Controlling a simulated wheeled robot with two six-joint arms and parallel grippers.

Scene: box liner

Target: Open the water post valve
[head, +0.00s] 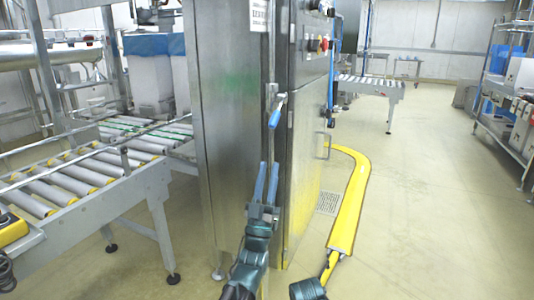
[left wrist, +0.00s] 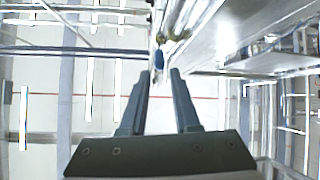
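The water post valve shows as a blue lever handle (head: 277,110) on a thin vertical pipe at the corner of a tall steel cabinet (head: 232,130). My left gripper (head: 266,166) is below the handle, fingers pointing up towards it, apart and empty. In the left wrist view the blue handle (left wrist: 158,61) lies just beyond the gap between the fingertips of my left gripper (left wrist: 160,72). It appears not to touch either finger.
A roller conveyor (head: 60,190) stands at the left. A yellow floor guard (head: 349,205) curves around the cabinet's right side, near a floor drain (head: 328,203). A rack with bins (head: 510,110) stands at the far right. The floor between guard and rack is clear.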

